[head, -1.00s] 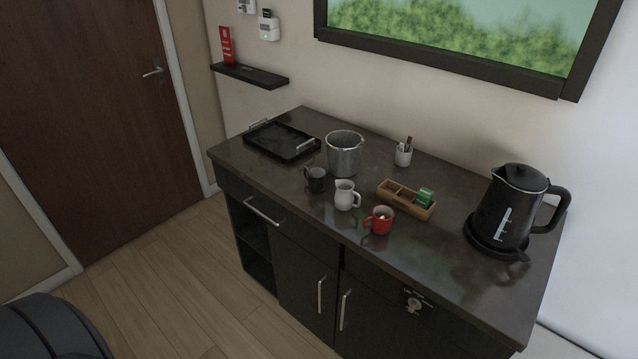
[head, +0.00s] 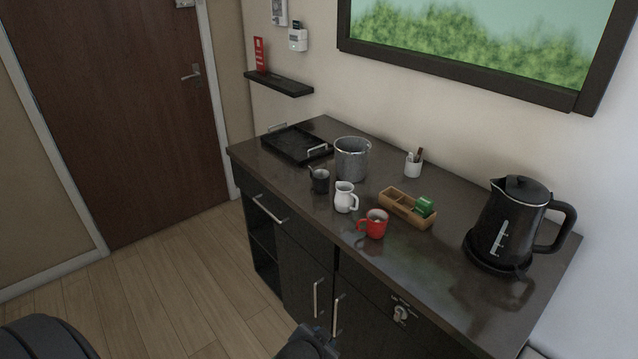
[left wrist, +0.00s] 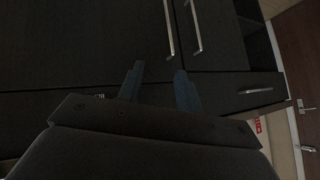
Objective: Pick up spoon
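No spoon can be made out with certainty. A small white cup (head: 413,169) near the wall holds thin brown and white sticks, too small to identify. A red mug (head: 373,224) stands near the counter's front edge, with something pale inside. My left gripper (left wrist: 159,68) is open and empty in the left wrist view, its two bluish fingers apart before the dark cabinet front. In the head view, a dark, bluish-tipped part of my arm shows at the bottom edge, below the counter top. My right gripper is not in view.
On the counter (head: 450,285) stand a black kettle (head: 508,225), wooden caddy (head: 400,210) with a green item, white jug (head: 345,198), dark cup (head: 320,181), metal bucket (head: 351,160) and black tray (head: 292,146). Cabinet handles (head: 316,299) stick out in front. The counter's front right is clear.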

